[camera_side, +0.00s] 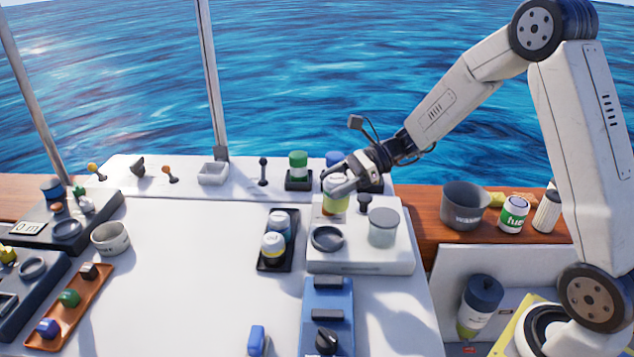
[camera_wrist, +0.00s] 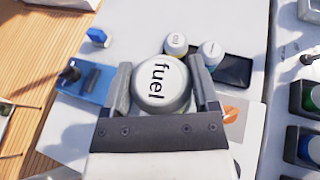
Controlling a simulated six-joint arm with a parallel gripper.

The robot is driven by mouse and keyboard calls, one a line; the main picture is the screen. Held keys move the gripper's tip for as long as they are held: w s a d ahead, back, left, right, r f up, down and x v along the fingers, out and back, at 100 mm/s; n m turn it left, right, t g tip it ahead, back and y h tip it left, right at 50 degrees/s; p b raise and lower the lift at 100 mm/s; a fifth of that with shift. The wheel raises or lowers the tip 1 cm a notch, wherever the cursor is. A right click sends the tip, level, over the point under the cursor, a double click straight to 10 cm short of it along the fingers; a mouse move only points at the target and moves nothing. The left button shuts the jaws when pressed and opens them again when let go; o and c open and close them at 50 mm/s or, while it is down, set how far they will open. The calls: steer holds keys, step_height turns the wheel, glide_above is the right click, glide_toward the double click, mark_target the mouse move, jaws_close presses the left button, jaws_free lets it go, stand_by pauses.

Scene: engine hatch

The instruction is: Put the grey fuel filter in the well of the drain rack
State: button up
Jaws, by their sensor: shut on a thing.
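A pale grey filter (camera_wrist: 160,82) marked "fuel" is between the jaws of my gripper (camera_wrist: 163,90), which is shut on it. In the side view my gripper (camera_side: 340,183) reaches down over the back of a white block (camera_side: 360,266), and the filter's yellow-green lower part (camera_side: 334,206) shows below the jaws. I cannot tell whether its base touches the block. The block has a dark ring-shaped well (camera_side: 327,238) and a clear cup (camera_side: 383,228). A black tray (camera_side: 266,265) left of the block holds two small filters. I cannot tell for sure which one is the drain rack.
A blue rack (camera_side: 327,300) stands in front of the white block. Green and blue canisters (camera_side: 298,166) stand behind. A dark cup (camera_side: 464,205) and a green-labelled can (camera_side: 513,214) are on the wood at right. The white surface (camera_side: 180,260) at left centre is clear.

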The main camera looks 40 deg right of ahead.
mark_target(329, 206)
steer(key=s+r+n+g+y, duration=0.1)
steer(key=s+r+n+g, duration=0.2)
steer(key=s, duration=1)
steer(key=w+f, duration=0.2)
steer(key=w, duration=0.2)
steer(key=w+f, duration=0.3)
steer(key=w, duration=0.1)
steer(key=w+a+f, duration=0.1)
steer(key=w+f, duration=0.2)
steer(key=w, duration=0.2)
steer(key=shift+w+f, duration=0.1)
steer(key=shift+f, duration=0.15)
steer(key=shift+w+f, duration=0.35)
steer(key=shift+w+f, duration=0.3)
steer(key=shift+f, duration=1.55)
